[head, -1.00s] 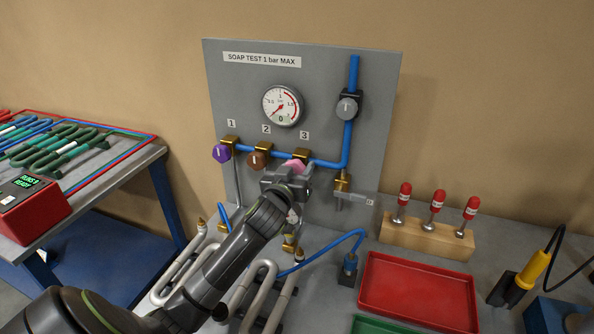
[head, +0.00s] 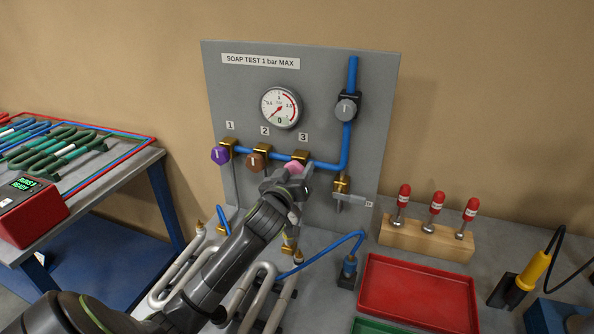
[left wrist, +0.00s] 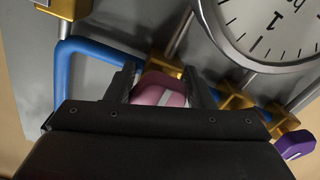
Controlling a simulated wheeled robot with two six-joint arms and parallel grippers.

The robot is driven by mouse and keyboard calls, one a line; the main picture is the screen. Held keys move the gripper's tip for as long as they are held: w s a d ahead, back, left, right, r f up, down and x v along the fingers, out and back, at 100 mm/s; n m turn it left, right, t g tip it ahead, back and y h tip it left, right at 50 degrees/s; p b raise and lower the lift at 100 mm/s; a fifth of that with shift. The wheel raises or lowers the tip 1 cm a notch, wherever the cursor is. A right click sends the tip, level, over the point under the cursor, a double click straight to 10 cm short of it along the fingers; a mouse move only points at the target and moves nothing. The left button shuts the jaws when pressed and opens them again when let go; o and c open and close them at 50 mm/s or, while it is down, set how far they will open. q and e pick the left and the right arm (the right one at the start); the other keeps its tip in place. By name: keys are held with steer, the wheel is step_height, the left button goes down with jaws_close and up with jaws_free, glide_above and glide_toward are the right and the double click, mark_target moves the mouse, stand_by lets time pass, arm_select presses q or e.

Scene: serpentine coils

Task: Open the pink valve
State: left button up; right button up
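The pink valve (head: 294,167) is the knob under label 3 on the grey panel, mostly hidden by my left gripper (head: 288,178) in the head view. In the left wrist view the pink valve (left wrist: 158,89) sits between the two dark fingers of my left gripper (left wrist: 161,88). The fingers lie close against its sides, and the gripper looks shut on it. A pale mark shows on the knob's face, tilted in that view. My right gripper is in neither view.
A purple valve (head: 221,155) and a brown valve (head: 253,161) sit left of it on the blue pipe. A gauge (head: 281,107) hangs above. Bent tubes and a blue hose (head: 333,248) lie below. A red tray (head: 419,293) is at the right.

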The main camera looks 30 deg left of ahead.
arm_select(q)
steer(key=o, duration=0.3)
steer(key=shift+o, duration=0.2)
steer(key=b+v, duration=0.3)
steer(key=v, duration=1.4)
steer(key=shift+s, duration=0.2)
